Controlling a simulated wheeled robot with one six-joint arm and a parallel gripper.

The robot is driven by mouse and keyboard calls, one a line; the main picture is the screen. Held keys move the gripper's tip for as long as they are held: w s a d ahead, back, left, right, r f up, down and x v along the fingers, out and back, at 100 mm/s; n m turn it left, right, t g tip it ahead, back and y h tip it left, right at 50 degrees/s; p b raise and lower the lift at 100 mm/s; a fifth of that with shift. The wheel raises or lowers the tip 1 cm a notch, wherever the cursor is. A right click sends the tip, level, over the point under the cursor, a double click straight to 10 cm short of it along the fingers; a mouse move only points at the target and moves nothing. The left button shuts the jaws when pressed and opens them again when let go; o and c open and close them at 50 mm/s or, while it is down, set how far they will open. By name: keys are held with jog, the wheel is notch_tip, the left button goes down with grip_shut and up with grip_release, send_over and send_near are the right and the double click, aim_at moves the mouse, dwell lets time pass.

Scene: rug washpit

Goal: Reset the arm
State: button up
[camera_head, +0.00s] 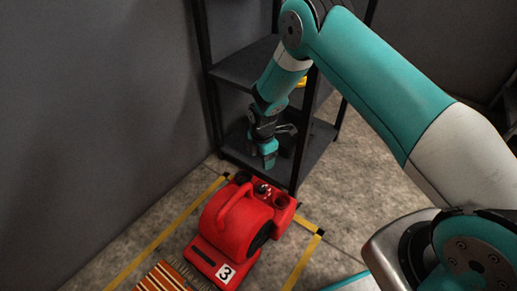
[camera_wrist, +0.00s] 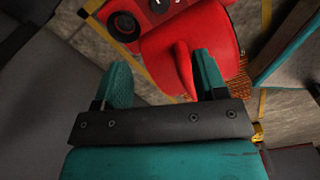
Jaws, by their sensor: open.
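My gripper (camera_head: 277,146) hangs at the end of my teal and white arm, pointing down, above the back end of a red blower (camera_head: 235,222) in the head view. In the wrist view my gripper's two teal fingers (camera_wrist: 163,82) are spread apart with nothing between them that they hold. The red blower also shows in the wrist view (camera_wrist: 205,45), beyond the fingertips. It has a curved handle on top and a white label with the number 3. The gripper appears apart from the blower.
A dark shelf rack (camera_head: 245,68) stands behind my gripper, close to it, with a small yellow thing (camera_head: 301,82) on it. Yellow tape (camera_head: 165,232) marks the floor around the blower. A striped orange rug (camera_head: 168,279) lies in front. A grey wall (camera_head: 95,110) is at left.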

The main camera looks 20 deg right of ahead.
jog(key=s+a+r+m+y, duration=0.15)
jog(key=s+r+m, duration=0.3)
jog(key=r, duration=0.95)
jog(key=s+a+r+m+y, duration=0.1)
jog(key=s+a+r+m, duration=0.35)
jog(key=r, duration=0.85)
jog(key=s+d+r+m+y, duration=0.15)
jog(key=s+r, duration=0.35)
jog(key=s, duration=0.6)
jog(key=s+r+m, duration=0.3)
jog(key=s+r, duration=0.2)
jog(key=s, duration=0.6)
notch_tip(320, 180, up, 37)
jog(key=p, duration=3.7)
jog(key=shift+w, duration=0.1)
